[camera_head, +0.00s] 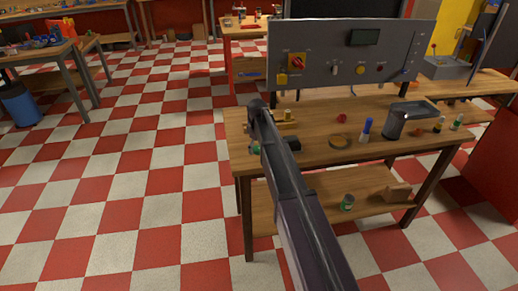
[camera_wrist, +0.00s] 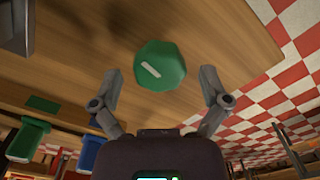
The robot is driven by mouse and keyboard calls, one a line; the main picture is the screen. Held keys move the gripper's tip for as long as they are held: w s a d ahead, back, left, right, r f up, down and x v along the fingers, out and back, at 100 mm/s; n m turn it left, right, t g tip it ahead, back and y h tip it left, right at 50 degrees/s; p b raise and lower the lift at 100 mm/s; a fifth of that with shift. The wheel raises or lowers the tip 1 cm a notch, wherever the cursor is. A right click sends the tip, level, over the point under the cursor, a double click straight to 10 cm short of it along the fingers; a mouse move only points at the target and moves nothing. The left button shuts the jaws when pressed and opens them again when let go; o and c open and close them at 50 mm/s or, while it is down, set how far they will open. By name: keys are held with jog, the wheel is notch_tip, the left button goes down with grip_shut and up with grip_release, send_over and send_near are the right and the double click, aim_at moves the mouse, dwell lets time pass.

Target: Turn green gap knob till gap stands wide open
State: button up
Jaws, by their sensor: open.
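The green gap knob (camera_wrist: 160,65) shows in the wrist view at the top centre. It is faceted and has a white line across its face, slanting down to the right. My gripper (camera_wrist: 160,74) is open, with one finger on each side of the knob and a visible space between each finger and the knob. Whether the knob lies fully between the fingertips in depth, I cannot tell.
A grey control panel (camera_head: 335,72) stands at the back of the bench. Blue (camera_wrist: 91,154) and green (camera_wrist: 27,140) items show at lower left in the wrist view.

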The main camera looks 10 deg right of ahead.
jog(key=c, duration=1.2)
jog(key=shift+o, duration=0.3)
jog(key=shift+d, duration=0.3)
jog(key=shift+a, duration=0.2)
